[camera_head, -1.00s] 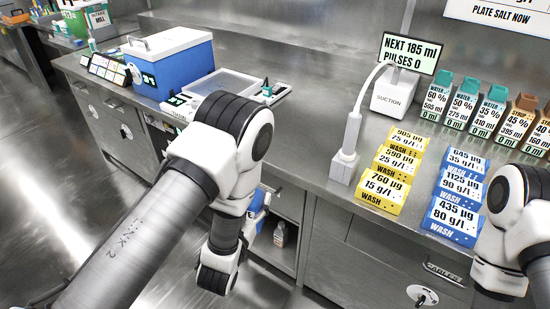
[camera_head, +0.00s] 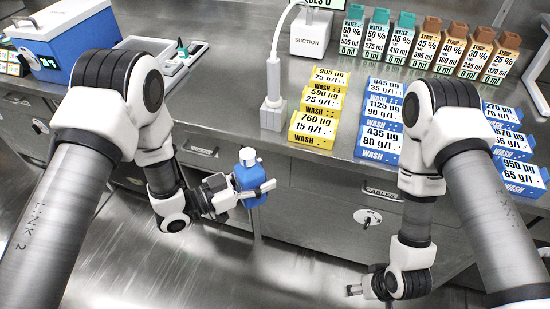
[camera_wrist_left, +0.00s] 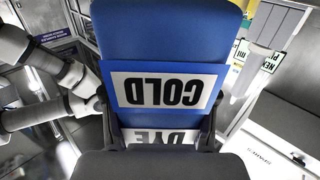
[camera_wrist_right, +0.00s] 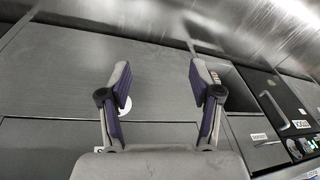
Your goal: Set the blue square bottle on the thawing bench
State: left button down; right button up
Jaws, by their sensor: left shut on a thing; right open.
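The blue square bottle (camera_head: 249,184) with a white cap is upright in my left gripper (camera_head: 256,191). It is held in front of the drawers, below the bench top's front edge. In the left wrist view the bottle (camera_wrist_left: 165,35) fills the middle, with COLD and DYE labels upside down. My right gripper (camera_head: 357,290) is low at the front, open and empty; its parted fingers show in the right wrist view (camera_wrist_right: 161,85). A pale tray (camera_head: 150,47) lies on the bench top, partly hidden behind my left arm. I cannot read any thawing label now.
A blue cooler box (camera_head: 65,38) stands at the bench's left. The suction stand (camera_head: 271,95) is near the middle. Yellow wash boxes (camera_head: 312,130), blue wash boxes (camera_head: 381,145) and several water and syrup bottles (camera_head: 425,42) occupy the right. Drawers (camera_head: 330,205) face me below.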

jog(key=w+a+r+n+t+y, duration=0.2)
jog(key=w+a+t+y, duration=0.15)
jog(key=w+a, duration=0.45)
jog(key=n+g+y, duration=0.7)
jog(key=n+y, duration=0.6)
jog(key=n, duration=0.4)
send_near(243, 158)
jog(key=shift+m, duration=0.3)
jog(key=a, duration=0.3)
jog(key=a+f, duration=0.1)
jog(key=a, duration=0.6)
jog(key=shift+w+f, duration=0.3)
jog(key=shift+w, duration=0.1)
